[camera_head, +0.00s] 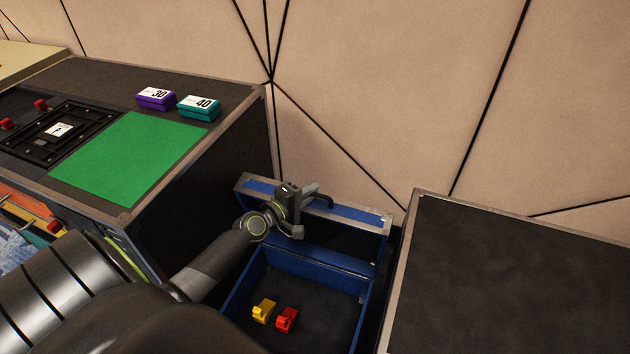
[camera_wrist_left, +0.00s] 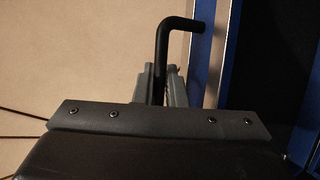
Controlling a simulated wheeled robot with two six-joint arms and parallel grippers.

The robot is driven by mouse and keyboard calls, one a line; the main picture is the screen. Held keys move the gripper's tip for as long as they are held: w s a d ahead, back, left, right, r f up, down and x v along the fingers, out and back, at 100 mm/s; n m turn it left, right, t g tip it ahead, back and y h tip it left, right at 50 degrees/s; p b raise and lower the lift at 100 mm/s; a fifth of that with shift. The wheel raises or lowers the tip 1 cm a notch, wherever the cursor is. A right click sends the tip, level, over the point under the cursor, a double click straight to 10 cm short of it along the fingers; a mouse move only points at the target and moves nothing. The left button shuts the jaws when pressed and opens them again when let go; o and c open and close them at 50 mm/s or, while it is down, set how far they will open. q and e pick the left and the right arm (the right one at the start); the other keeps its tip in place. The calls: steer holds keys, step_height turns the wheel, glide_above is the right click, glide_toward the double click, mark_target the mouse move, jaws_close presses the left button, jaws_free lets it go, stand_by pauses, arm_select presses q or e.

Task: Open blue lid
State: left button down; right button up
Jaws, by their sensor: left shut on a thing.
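The blue lid (camera_head: 357,213) stands raised, roughly upright, along the back edge of the blue box (camera_head: 364,287). The box is open and its dark inside shows. My left gripper (camera_head: 314,192) is at the lid's upper edge, shut on its black bent handle (camera_head: 328,204). In the left wrist view, the fingers (camera_wrist_left: 161,78) close around the handle's stem (camera_wrist_left: 160,52), beside the lid's blue and metal edge (camera_wrist_left: 199,75). My right gripper is not in view.
A yellow block (camera_head: 263,311) and a red block (camera_head: 287,320) lie in the box. A dark case top (camera_head: 520,280) stands right. A console (camera_head: 225,150) stands left, bearing a green panel (camera_head: 135,155), a purple box (camera_head: 156,98) and a teal box (camera_head: 198,107). A wall is behind.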

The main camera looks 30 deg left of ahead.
arm_select(q)
steer(key=shift+s, duration=0.15)
